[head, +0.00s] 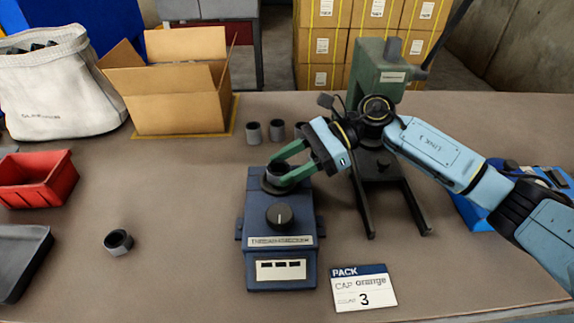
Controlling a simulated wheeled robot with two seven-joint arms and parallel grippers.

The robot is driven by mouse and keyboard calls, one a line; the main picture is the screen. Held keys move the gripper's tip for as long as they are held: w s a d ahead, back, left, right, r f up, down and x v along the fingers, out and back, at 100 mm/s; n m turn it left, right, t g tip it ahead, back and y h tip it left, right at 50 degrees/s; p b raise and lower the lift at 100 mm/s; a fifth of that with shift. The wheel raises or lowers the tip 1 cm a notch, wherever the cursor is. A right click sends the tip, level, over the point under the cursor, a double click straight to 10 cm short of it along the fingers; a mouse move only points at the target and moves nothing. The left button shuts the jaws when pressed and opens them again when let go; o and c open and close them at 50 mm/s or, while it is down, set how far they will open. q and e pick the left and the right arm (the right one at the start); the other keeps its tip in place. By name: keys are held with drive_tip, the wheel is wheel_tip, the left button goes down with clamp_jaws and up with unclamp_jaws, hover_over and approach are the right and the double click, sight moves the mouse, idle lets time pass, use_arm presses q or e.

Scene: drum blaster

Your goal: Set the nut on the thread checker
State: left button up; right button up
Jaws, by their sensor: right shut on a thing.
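The thread checker (281,247) is a dark blue box with a black knob, a small display panel and a round seat at its back end. My right gripper (281,172) comes in from the right, its green fingers shut on a dark grey nut (276,173). The nut is over or in the round seat; I cannot tell whether it touches. The fingers hide part of the nut and the seat. My left gripper is not in view.
A green press (376,75) stands behind my right arm. A card (363,288) lies front right. A red bin (36,180), black tray (20,258) and open carton (176,98) are at left.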

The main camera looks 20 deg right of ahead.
drive_tip(key=shift+r+b, duration=0.1)
drive_tip(key=shift+b, duration=0.2)
idle(0.7)
drive_tip(key=shift+f+b, duration=0.7)
drive_tip(key=shift+f, duration=0.05)
drive_tip(key=o, duration=0.8)
drive_tip(key=shift+b+v, duration=1.25)
drive_tip(key=shift+v, duration=4.2)
